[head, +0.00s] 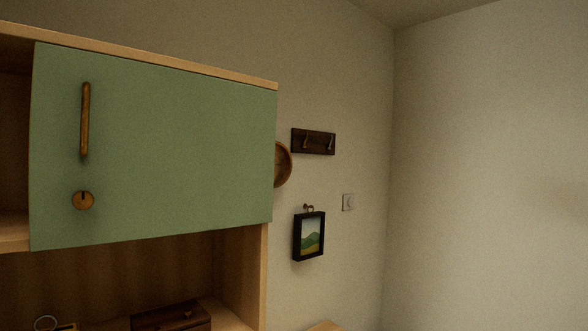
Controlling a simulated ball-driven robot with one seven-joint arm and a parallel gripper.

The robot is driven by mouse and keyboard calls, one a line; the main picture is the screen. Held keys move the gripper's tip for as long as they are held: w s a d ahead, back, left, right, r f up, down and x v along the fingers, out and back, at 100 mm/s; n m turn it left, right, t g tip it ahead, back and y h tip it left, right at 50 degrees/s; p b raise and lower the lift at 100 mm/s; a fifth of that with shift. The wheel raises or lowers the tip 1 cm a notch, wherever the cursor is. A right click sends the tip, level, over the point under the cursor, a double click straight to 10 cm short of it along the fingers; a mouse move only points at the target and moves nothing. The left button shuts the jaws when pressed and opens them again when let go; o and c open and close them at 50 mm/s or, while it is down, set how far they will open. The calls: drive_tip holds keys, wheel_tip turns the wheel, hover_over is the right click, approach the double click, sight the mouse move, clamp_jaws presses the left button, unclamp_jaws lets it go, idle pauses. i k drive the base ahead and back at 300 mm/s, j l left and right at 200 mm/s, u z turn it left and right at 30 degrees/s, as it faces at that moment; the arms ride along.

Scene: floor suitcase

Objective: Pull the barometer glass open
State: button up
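A round brown wooden object (283,164) hangs on the wall, just past the right edge of the green cabinet door. The cabinet hides most of it, with only its right part showing. It may be the barometer, but I cannot tell, and no glass shows on it. My gripper is not in view.
A wooden cabinet with a green door (180,150), a wooden handle (85,120) and a round lock plate (83,200) fills the left. A dark box (172,317) sits below.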

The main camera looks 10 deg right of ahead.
sight(282, 172)
drive_tip(key=i+l, duration=0.55)
drive_tip(key=l, duration=0.2)
drive_tip(key=i+l, duration=0.1)
drive_tip(key=i, duration=0.45)
